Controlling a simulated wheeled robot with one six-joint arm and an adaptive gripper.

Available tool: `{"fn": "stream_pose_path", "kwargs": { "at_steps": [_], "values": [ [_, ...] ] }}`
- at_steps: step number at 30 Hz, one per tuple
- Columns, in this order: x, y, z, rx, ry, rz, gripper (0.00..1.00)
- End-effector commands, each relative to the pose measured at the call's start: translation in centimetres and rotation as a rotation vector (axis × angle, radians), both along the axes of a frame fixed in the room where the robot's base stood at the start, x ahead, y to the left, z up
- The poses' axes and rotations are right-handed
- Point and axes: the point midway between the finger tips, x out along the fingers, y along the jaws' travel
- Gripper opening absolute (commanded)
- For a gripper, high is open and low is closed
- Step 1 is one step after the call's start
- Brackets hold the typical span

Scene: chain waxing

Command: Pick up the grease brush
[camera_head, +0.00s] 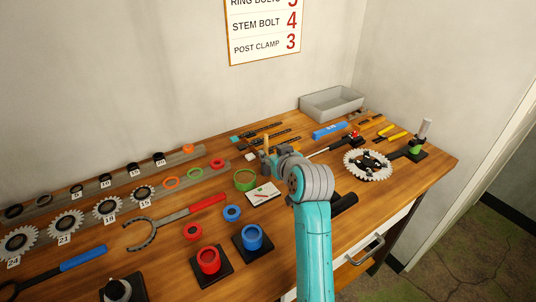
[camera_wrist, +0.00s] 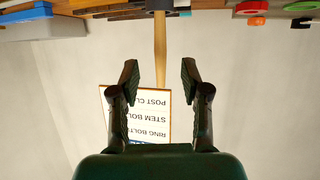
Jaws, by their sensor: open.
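An upright pale wooden handle, likely the grease brush (camera_head: 266,143), stands at the back of the bench beside my gripper (camera_head: 270,158). In the wrist view, which is upside down, the brush handle (camera_wrist: 160,45) comes from a dark piece (camera_wrist: 160,5) at the top edge. Its free end lies between the tips of my gripper (camera_wrist: 159,72) in the picture. The fingers are apart with a gap on both sides of the handle. I cannot tell how deep the handle sits between them. The brush's bristles are hidden.
The wooden bench (camera_head: 180,225) holds a green ring (camera_head: 244,180), a white card (camera_head: 263,194), red (camera_head: 208,260) and blue (camera_head: 252,238) cups, and a red-handled wrench (camera_head: 180,218). A grey bin (camera_head: 332,103) and a white chainring (camera_head: 367,165) are to the right. The wall is close behind.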

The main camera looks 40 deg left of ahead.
Motion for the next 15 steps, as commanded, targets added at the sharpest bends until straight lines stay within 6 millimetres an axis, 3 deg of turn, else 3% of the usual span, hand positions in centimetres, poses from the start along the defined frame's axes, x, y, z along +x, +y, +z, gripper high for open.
{"fn": "stream_pose_path", "kwargs": {
  "at_steps": [8,15],
  "values": [
    [1.1,1.5,-0.8,0.0,-0.001,0.0,0.46],
    [2.8,4.0,-2.1,0.0,-0.001,0.0,0.46]
  ]
}}
